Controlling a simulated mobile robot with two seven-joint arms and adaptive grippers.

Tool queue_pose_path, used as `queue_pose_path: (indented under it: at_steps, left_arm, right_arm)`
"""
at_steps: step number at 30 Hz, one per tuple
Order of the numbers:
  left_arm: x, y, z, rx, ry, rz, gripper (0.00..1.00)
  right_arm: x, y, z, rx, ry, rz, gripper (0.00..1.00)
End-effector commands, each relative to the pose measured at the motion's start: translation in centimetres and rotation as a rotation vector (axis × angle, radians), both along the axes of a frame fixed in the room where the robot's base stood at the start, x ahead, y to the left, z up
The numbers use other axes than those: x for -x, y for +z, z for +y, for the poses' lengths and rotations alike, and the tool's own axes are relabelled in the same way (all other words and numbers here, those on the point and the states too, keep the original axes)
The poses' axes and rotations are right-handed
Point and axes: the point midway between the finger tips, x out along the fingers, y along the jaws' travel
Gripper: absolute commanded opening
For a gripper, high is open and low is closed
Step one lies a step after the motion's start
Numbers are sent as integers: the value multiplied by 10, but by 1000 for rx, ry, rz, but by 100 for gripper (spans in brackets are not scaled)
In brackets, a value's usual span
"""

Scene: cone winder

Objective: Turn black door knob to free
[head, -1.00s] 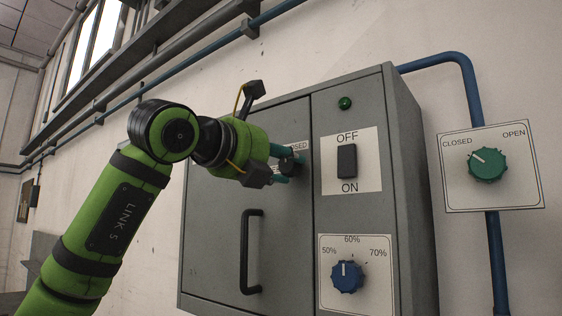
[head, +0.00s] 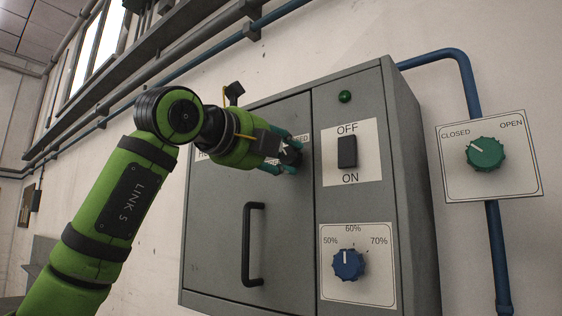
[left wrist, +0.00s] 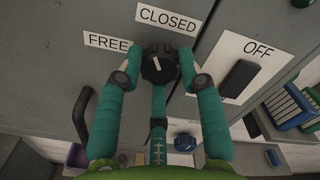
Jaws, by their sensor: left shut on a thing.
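The black door knob (left wrist: 158,68) is on the grey cabinet door, with a white pointer mark on its face. In the left wrist view the mark points up and slightly left, between the FREE label (left wrist: 107,41) and the CLOSED label (left wrist: 167,19), nearer CLOSED. My left gripper (left wrist: 158,76) is shut on the knob, with teal fingers on both sides and a third below. In the head view my left gripper (head: 285,154) is at the upper right of the door, partly covering the knob (head: 291,156). My right gripper is not in view.
The cabinet door has a black handle (head: 251,245) below. To the right are a black OFF/ON switch (head: 347,152), a blue percentage knob (head: 348,264) and a green lamp (head: 345,97). A green valve knob (head: 485,154) is on a wall plate. Pipes run along the wall.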

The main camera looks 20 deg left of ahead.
Motion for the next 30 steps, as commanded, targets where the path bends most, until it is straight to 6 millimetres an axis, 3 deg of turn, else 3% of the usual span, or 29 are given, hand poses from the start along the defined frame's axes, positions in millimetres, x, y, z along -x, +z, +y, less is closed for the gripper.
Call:
queue_pose_path:
  at_steps: [30]
  left_arm:
    - [1, 3, 2, 854, 0, 294, 5]
  right_arm:
    - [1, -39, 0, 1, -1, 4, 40]
